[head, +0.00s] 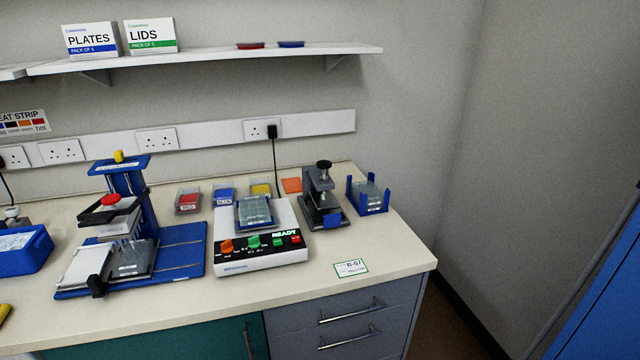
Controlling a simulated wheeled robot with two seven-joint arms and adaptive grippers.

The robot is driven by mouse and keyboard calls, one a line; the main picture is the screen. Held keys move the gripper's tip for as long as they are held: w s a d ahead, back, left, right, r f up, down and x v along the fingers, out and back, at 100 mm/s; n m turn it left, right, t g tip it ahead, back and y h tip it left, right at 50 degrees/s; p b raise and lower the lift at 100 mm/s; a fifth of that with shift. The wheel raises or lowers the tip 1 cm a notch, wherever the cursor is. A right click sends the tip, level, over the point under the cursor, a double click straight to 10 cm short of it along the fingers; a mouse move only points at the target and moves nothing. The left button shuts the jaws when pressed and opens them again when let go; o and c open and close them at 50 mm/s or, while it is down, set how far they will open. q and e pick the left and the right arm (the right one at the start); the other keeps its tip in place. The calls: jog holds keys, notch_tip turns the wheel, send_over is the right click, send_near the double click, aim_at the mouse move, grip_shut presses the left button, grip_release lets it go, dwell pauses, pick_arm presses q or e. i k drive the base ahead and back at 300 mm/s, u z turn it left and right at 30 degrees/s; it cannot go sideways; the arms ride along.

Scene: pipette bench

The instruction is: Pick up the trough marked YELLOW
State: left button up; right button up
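The trough with yellow contents (261,189) stands at the back of the bench, behind the white READY device. Its label is too small to read surely. To its left stand a blue trough (224,194) and a red trough (188,201), in a row with it. The device partly hides the front of the yellow trough. Neither of my grippers shows in the head view.
The white READY device (262,257) holds a clear plate in front of the troughs. A blue pipetting stand (185,249) is at left, a dark press (321,200) and blue rack (369,196) at right. A cable hangs behind.

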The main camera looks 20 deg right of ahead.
aim_at(257, 185)
jog(key=z, duration=0.15)
jog(key=i, duration=1.2)
jog(key=u, duration=0.75)
